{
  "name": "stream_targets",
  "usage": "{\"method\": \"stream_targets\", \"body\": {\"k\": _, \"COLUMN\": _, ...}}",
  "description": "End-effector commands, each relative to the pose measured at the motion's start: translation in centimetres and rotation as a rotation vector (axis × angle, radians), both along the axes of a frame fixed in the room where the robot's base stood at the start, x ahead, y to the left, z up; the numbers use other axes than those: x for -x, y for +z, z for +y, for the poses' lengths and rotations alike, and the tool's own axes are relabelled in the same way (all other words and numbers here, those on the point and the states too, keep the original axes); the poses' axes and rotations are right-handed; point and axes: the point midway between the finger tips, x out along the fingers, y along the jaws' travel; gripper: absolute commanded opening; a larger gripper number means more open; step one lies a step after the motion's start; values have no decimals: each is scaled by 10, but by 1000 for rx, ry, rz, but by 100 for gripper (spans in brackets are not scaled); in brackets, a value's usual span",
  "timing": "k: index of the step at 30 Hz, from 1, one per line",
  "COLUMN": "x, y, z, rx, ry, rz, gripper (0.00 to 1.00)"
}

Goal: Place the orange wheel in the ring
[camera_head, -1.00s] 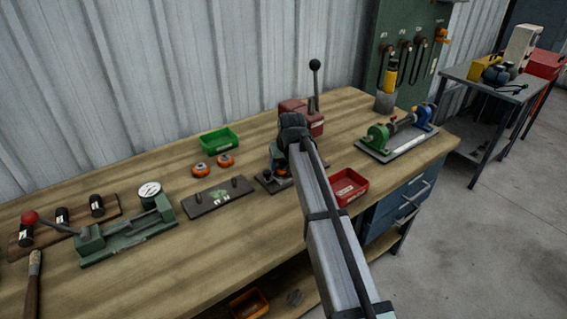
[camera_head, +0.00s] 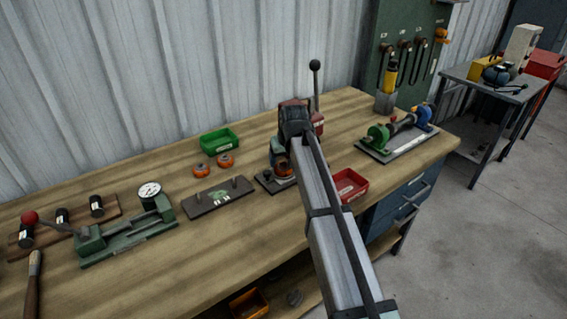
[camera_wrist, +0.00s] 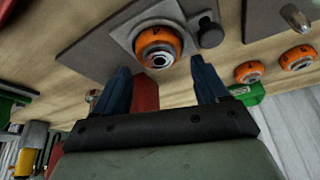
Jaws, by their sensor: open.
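An orange wheel (camera_wrist: 157,44) with a metal hub sits on a square grey plate (camera_wrist: 120,32) in the wrist view, with a pale ring edge (camera_wrist: 137,27) showing around it. It appears to lie in the ring, though its seating depth cannot be told. The wheel also shows below my gripper in the head view (camera_head: 284,170). My gripper (camera_wrist: 160,68) is open, its two blue fingers apart and empty, clear of the wheel. Two more orange wheels (camera_head: 201,170) (camera_head: 225,160) lie on the bench to the left.
A dark knob (camera_wrist: 210,32) stands beside the ring. A red press (camera_head: 318,122) with an upright lever is close behind my gripper. A red tray (camera_head: 348,184) is to the right, a green tray (camera_head: 220,140) at back left, and a pegged plate (camera_head: 218,196) to the left.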

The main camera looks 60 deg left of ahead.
Motion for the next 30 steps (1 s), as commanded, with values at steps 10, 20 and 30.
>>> {"method": "stream_targets", "body": {"k": 10, "x": 8, "y": 59, "z": -24, "rx": 0, "ry": 0, "rz": 0, "gripper": 73}}
{"method": "stream_targets", "body": {"k": 20, "x": 11, "y": 82, "z": -32, "rx": 1, "ry": 0, "rz": 0, "gripper": 73}}
{"method": "stream_targets", "body": {"k": 30, "x": 10, "y": 82, "z": -33, "rx": 1, "ry": -1, "rz": 2, "gripper": 73}}
